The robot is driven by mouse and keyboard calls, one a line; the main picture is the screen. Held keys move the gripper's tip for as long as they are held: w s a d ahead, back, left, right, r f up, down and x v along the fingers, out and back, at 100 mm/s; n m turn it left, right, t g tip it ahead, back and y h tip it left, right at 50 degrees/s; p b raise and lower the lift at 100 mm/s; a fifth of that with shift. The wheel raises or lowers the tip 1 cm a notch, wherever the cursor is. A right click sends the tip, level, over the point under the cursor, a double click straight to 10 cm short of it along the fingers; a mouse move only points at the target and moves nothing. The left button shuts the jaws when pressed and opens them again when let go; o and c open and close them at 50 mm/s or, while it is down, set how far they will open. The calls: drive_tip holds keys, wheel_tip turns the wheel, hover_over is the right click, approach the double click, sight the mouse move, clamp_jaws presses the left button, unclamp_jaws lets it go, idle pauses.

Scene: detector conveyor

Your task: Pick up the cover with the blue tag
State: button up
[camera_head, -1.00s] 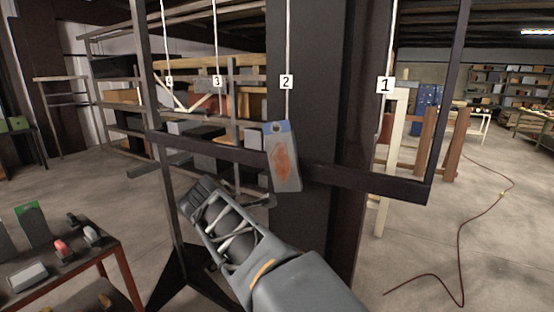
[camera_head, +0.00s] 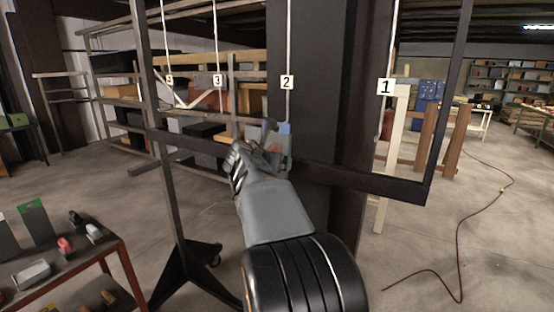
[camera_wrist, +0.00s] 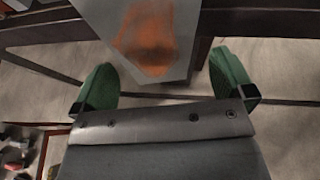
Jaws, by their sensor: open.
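A grey cover with a rusty orange patch and a blue top (camera_head: 285,129) hangs at the line marked 2, in front of the frame's dark crossbar. In the head view my gripper (camera_head: 256,152) and arm hide most of it. In the wrist view the cover's lower end (camera_wrist: 150,42) shows at the top, its orange patch facing me. My gripper (camera_wrist: 166,77) is open, with one green fingertip to each side of the cover's lower end. I see no contact between either fingertip and the cover.
The dark hanging frame's crossbar (camera_head: 375,183) runs just behind the cover. A dark pillar (camera_head: 312,60) stands close behind. Lines marked 1 (camera_head: 386,87) and 3 (camera_head: 217,80) hang to either side. A red-edged table (camera_head: 80,262) with small parts stands at lower left.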

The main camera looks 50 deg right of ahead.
drive_tip(key=shift+p+x, duration=0.7)
drive_tip(key=shift+x, duration=2.2)
drive_tip(key=shift+c, duration=0.3)
drive_tip(key=c, duration=0.9)
drive_tip(key=shift+r, duration=0.2)
drive_tip(key=shift+c, duration=0.6)
